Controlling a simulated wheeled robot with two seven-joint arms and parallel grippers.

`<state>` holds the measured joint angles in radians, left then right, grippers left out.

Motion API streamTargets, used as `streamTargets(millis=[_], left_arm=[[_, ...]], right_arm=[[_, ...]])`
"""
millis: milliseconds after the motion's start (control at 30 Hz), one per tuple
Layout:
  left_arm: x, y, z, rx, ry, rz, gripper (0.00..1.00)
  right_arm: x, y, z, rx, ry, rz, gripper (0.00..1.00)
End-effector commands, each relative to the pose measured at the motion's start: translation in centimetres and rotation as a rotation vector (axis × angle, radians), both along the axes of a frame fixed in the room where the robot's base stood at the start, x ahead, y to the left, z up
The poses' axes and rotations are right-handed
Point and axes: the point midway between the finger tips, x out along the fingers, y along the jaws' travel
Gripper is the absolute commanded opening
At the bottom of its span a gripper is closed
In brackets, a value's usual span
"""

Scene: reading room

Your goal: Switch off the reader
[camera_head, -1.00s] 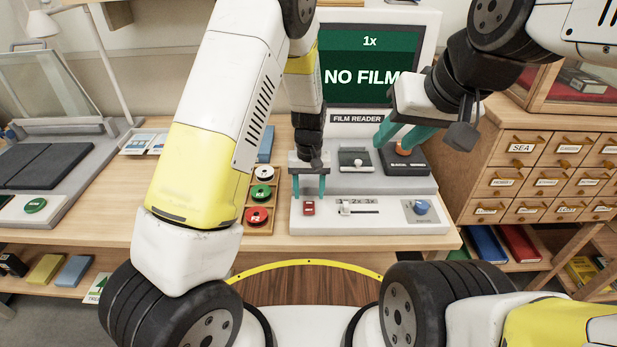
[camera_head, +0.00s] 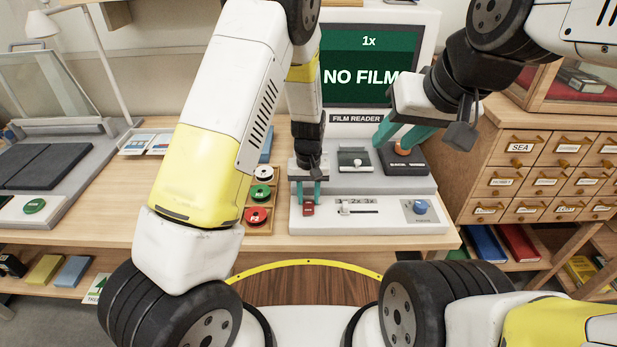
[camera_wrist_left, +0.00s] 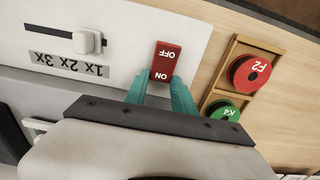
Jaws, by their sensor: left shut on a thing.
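The film reader (camera_head: 450,213) stands on the desk, its green screen (camera_head: 345,60) lit with "1x" and "NO FILM". A red rocker switch (camera_head: 308,209) is at the left of its front panel; the left wrist view shows the switch (camera_wrist_left: 166,62) marked ON and OFF. My left gripper (camera_head: 308,200) is shut on the switch, its teal fingers on either side of the ON end in the left wrist view (camera_wrist_left: 158,84).
A wooden tray (camera_head: 275,225) of film reels stands just left of the switch. A zoom slider (camera_head: 345,208) and a blue knob (camera_head: 421,206) are to its right. A drawer cabinet (camera_head: 540,165) stands at the right. Bare desk (camera_head: 120,200) lies left of my left arm.

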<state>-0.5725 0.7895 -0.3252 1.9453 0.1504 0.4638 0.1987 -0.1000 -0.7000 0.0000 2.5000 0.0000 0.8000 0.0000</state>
Motion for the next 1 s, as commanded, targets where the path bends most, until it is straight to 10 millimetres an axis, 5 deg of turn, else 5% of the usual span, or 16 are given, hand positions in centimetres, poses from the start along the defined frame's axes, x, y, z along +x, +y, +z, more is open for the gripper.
streamTargets(millis=[433,867,900,1000], left_arm=[[-1.14,-0.03,0.49,0.001,-0.299,-0.002,0.0],[-1.15,-0.01,0.62,-0.001,-0.334,-0.001,0.0],[-1.15,0.0,0.62,-0.001,-0.334,-0.001,0.39],[-1.13,0.0,0.62,-0.001,-0.334,-0.001,0.53]], right_arm=[[0.0,0.0,0.0,0.0,0.0,0.0,0.36],[0.0,0.0,0.0,0.0,0.0,0.0,0.36],[0.0,0.0,0.0,0.0,0.0,0.0,0.36],[0.0,0.0,0.0,0.0,0.0,0.0,0.36]])
